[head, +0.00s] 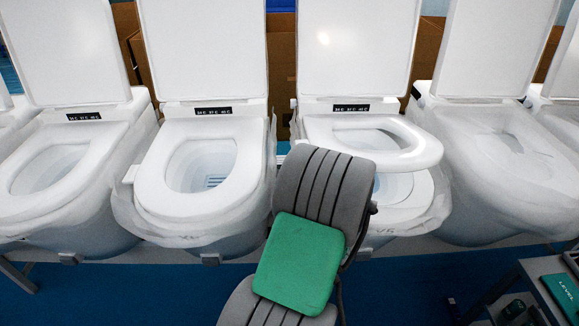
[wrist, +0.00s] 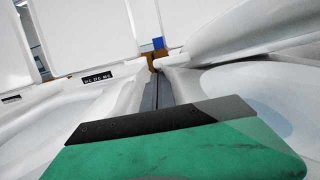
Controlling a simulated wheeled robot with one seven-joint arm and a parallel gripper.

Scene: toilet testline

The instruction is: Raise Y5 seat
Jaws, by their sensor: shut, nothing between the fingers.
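My gripper (wrist: 165,120), green with a black front edge, is shut and empty at the bottom of the wrist view. A raised white edge (wrist: 245,35) shows above it at right. In the head view my grey arm hides the gripper and the seat's left front, so contact cannot be told.
The neighbouring toilet (head: 200,170) stands close at left, with a narrow gap between. Plastic wrap covers the toilet (head: 505,150) at right. Cardboard boxes (head: 282,60) stand behind. A grey cart (head: 545,285) with tools is at lower right. Blue floor (head: 130,295) is clear at lower left.

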